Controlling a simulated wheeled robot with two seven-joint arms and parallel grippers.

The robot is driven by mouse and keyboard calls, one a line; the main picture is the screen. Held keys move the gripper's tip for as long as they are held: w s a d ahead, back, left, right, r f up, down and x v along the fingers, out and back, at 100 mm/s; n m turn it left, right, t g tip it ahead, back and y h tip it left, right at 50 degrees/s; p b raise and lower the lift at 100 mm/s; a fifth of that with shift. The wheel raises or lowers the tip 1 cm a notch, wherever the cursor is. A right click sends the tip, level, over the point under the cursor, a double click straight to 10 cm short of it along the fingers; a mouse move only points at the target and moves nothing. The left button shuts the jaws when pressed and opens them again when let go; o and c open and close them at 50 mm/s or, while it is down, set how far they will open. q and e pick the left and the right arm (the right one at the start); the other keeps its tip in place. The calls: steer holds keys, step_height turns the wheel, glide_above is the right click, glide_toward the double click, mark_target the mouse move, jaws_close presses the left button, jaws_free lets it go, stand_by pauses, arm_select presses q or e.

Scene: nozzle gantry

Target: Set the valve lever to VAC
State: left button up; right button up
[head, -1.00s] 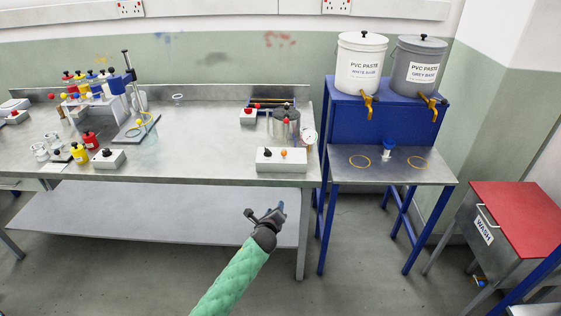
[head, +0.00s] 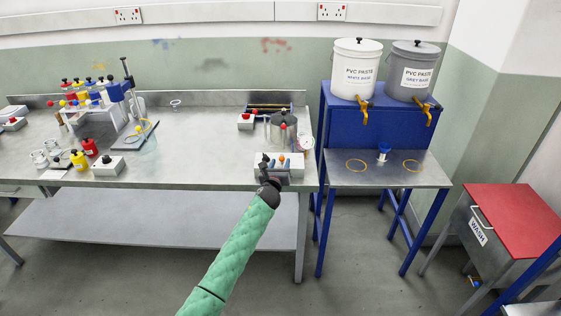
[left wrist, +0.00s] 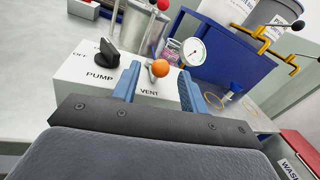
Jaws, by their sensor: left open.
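The valve lever has an orange ball end (left wrist: 160,68) and stands on a white box (left wrist: 88,68) marked PUMP, OFF and VENT. The ball shows above the VENT label; no VAC label is readable. My left gripper (left wrist: 157,76) is open, with its two blue fingers on either side of the ball in the picture. I cannot tell if they touch it. In the head view my left gripper (head: 276,164) is in front of the white box, with the orange ball (head: 282,158) beside its fingers. My right gripper is not in view.
A black knob (left wrist: 106,47) sits left of the lever. A steel pot (head: 283,127) and a dial gauge (left wrist: 195,52) stand behind the box. A blue stand (head: 345,122) with two paste buckets is to the right. The bench's middle is clear.

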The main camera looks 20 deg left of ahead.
arm_select(q)
steer(key=shift+w, duration=0.55)
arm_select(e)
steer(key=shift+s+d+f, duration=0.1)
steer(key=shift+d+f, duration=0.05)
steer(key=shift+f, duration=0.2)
arm_select(q)
jaws_close()
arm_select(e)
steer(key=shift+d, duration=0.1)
